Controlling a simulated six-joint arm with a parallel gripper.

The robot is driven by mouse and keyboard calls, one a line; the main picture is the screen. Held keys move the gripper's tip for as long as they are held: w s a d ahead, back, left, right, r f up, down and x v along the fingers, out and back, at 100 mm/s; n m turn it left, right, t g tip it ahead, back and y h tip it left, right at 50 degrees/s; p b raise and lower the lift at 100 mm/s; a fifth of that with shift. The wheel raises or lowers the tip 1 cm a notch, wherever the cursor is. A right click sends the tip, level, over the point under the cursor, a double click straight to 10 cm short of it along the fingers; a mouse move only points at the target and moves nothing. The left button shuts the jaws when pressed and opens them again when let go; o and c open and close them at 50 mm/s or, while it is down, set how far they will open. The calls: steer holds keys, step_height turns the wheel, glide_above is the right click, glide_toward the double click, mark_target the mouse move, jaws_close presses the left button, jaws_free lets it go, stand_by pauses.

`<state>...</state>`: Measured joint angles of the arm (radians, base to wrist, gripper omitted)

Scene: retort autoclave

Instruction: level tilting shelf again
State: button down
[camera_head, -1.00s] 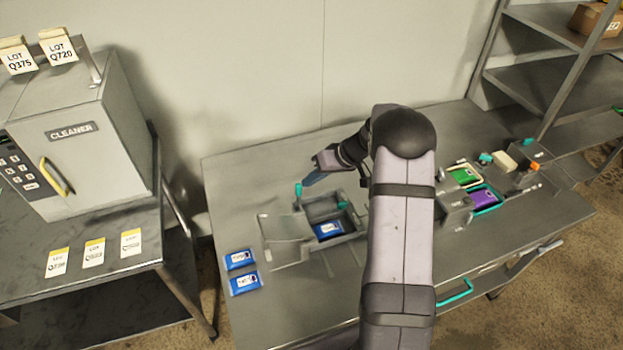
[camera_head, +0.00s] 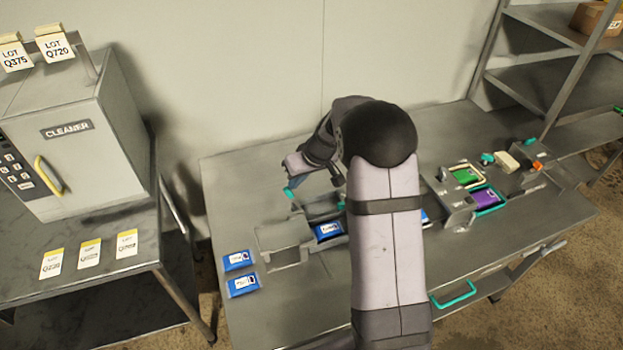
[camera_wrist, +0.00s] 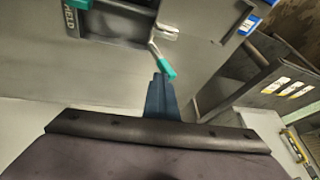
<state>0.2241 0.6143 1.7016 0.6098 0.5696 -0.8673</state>
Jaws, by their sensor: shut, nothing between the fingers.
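The tilting shelf fixture (camera_head: 287,257) is on the steel table, left of my arm. Its grey frame shows on the left, with a blue pouch (camera_head: 328,230) at its right part. My arm hides part of the fixture, so I cannot tell whether the shelf is level. A teal-tipped lever (camera_head: 290,194) stands at its back left; in the wrist view the teal tip (camera_wrist: 166,69) is on a metal rod. My gripper (camera_head: 290,183) is shut and empty, its blue fingers (camera_wrist: 158,85) right beside the teal tip. I cannot tell whether they touch.
Two blue pouches (camera_head: 240,272) lie on the table at the left. More blue shows at the right edge of my arm (camera_head: 424,216). Green (camera_head: 465,175) and purple (camera_head: 486,198) pouches sit in fixtures at right. A cleaner cabinet (camera_head: 70,150) stands left. The table's back left is clear.

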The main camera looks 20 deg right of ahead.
steer(key=shift+s+a+f, duration=0.1)
steer(key=w+d+b+v, duration=0.1)
steer(key=d+b+v, duration=0.1)
steer(key=v, duration=1)
steer(key=shift+d+b, duration=0.35)
steer(key=shift+b, duration=0.4)
